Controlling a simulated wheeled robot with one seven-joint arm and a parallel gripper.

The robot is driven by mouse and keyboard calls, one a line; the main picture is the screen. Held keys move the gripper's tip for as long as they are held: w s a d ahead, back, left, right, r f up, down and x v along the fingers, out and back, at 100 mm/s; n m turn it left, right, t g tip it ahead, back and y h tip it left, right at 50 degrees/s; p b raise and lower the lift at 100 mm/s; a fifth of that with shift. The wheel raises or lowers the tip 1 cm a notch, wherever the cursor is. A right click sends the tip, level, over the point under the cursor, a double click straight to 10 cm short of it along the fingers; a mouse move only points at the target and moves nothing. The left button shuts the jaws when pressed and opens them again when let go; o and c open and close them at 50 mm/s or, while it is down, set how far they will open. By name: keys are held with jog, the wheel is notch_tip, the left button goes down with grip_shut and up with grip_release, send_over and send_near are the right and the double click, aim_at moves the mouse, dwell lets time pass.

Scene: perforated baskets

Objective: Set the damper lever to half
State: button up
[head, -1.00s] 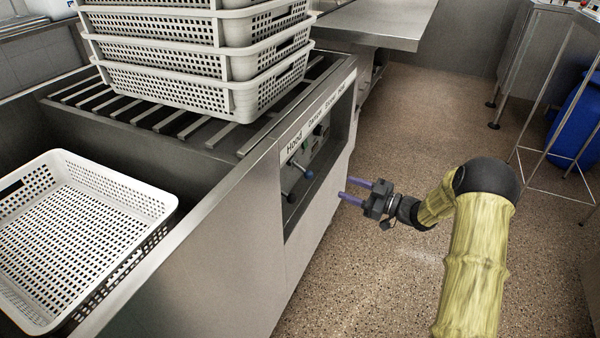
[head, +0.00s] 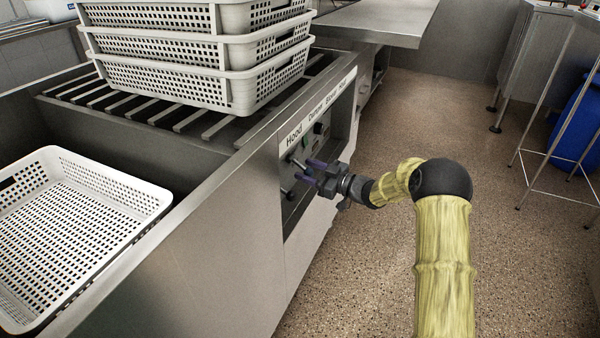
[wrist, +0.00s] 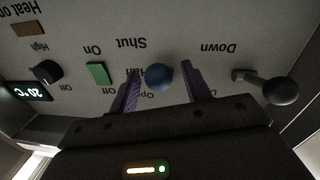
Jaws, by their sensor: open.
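The damper lever's round blue knob (wrist: 158,76) sits between my two purple fingers in the wrist view, with a gap on each side. The wrist picture is upside down. The "Shut" label is clear of the knob; the "Half" and "Open" lettering is partly hidden behind the knob and gripper. I cannot tell the lever's exact setting. My gripper (head: 307,170) is open at the recessed control panel (head: 291,162) in the head view, hiding the blue knob there.
A dark-knobbed lever (wrist: 281,91) stands close beside my gripper, near the "Down" label. A green switch (wrist: 97,73) and black dial (wrist: 46,71) lie on the other side. White baskets (head: 190,85) are stacked above. Open floor (head: 430,120) lies to the right.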

aim_at(308, 170)
jog(key=shift+b+x, duration=0.3)
jog(key=shift+x, duration=1.3)
grip_shut()
